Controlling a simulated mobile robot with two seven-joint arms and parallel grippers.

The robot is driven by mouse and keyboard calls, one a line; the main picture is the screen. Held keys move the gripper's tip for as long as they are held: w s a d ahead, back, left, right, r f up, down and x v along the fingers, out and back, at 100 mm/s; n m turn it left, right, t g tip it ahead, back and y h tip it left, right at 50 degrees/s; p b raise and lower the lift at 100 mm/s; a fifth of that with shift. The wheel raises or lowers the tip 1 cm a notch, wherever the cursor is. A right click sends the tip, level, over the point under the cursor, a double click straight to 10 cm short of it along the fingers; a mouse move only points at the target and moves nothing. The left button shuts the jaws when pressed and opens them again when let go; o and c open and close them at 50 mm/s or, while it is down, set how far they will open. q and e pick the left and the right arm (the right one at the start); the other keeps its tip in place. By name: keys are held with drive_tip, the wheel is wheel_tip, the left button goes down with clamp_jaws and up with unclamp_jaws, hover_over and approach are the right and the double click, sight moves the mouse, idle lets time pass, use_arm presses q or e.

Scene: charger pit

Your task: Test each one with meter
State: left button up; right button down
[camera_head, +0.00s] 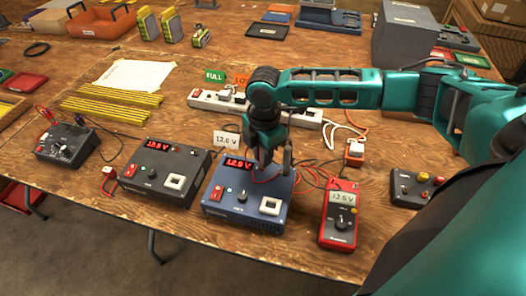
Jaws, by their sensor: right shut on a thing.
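A red handheld meter (339,222) lies at the front right of the bench; its display reads 12.5 V. Left of it is a blue power unit (247,197) with a red 12.6 display. A black power unit (165,172) with a red display stands further left. A dark meter box (66,141) with a dial is at the far left. My right gripper (268,163) points down over the back of the blue unit and is shut on a small item, possibly a meter probe, mostly hidden by the fingers. Red wires run near it. My left gripper is not in view.
A white power strip (213,101) lies behind the units, partly behind my right arm. A dark box with knobs (415,188) is at the right. Yellow sticks (112,104) and white paper (134,76) lie at left. Loose cables cross the bench.

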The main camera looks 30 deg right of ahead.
drive_tip(key=shift+f, duration=0.15)
drive_tip(key=c, duration=0.7)
unclamp_jaws()
drive_tip(key=shift+r+p, duration=0.4)
drive_tip(key=shift+r, duration=3.4)
